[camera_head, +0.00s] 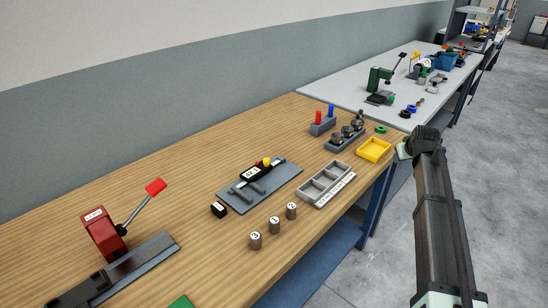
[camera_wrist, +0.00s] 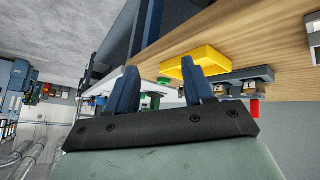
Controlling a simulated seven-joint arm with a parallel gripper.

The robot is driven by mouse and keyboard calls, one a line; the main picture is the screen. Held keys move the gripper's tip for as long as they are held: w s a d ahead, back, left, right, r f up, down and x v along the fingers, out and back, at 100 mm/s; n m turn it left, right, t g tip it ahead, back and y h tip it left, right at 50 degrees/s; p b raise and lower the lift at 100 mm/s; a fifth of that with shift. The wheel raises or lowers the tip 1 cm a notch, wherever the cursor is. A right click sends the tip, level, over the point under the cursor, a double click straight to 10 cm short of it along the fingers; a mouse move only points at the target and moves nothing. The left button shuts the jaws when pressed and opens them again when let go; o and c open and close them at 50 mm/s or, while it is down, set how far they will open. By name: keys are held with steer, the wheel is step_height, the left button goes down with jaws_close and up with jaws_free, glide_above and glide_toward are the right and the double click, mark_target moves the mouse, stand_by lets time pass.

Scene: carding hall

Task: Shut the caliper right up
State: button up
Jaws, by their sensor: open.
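The caliper (camera_head: 256,172) lies on a grey plate (camera_head: 284,178) at the middle of the wooden bench. In the head view my arm stands at the right, past the bench edge and far from the caliper. The caliper does not show in the wrist view.
A black block (camera_head: 219,209) and several numbered weights (camera_head: 274,225) stand near the plate. A grey divided tray (camera_head: 326,184), yellow tray (camera_head: 374,150) and rack (camera_head: 345,138) are to the right. A red-handled clamp (camera_head: 104,232) stands at left. Wood behind the plate is clear.

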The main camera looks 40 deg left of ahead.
steer(key=s+a+r+n+g, duration=0.1)
steer(key=s+a+r, duration=0.4)
steer(key=a, duration=0.5)
step_height(320, 180, up, 6)
steer(key=n+g, duration=0.4)
steer(key=g, duration=0.1)
glide_above(267, 159)
steer(key=s+d, duration=0.2)
steer(key=d, duration=0.4)
steer(key=shift+y, duration=0.3)
steer(key=x, duration=1.4)
steer(key=shift+w+a, duration=0.2)
steer(key=shift+w, duration=0.1)
steer(key=shift+c, duration=0.2)
steer(key=shift+r, duration=0.1)
jaws_close()
